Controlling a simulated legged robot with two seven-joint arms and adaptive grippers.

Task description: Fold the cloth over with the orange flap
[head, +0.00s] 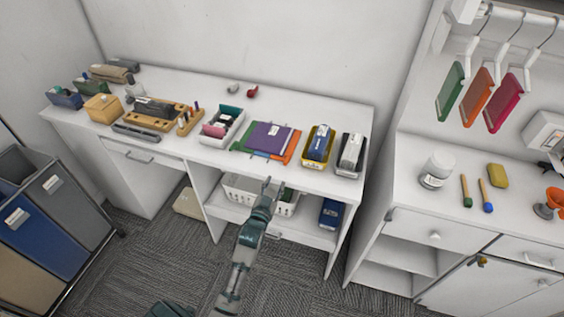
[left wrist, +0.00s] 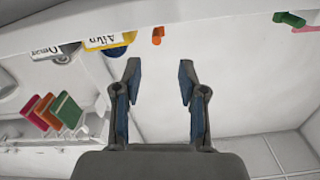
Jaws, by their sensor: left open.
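An orange cloth (head: 477,97) hangs from a rail at the right in the head view, between a green one (head: 450,92) and a magenta one (head: 507,103). These three show small at the left of the left wrist view, the orange one (left wrist: 50,112) in the middle. Another flat orange piece (head: 291,150) shows under a purple sheet (head: 268,137) on the desk. I cannot tell which is the task's cloth. My left gripper (head: 273,187) is open and empty in front of the desk edge, apart from all of these; its fingers (left wrist: 159,72) are spread. My right gripper is out of view.
On the desk (head: 190,78) stand a yellow bin (head: 319,147), a grey bin (head: 350,155) and a white tray (head: 222,126). White baskets (head: 240,188) and a blue box (head: 331,213) sit on the shelf below. Sorting bins (head: 48,222) stand at left.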

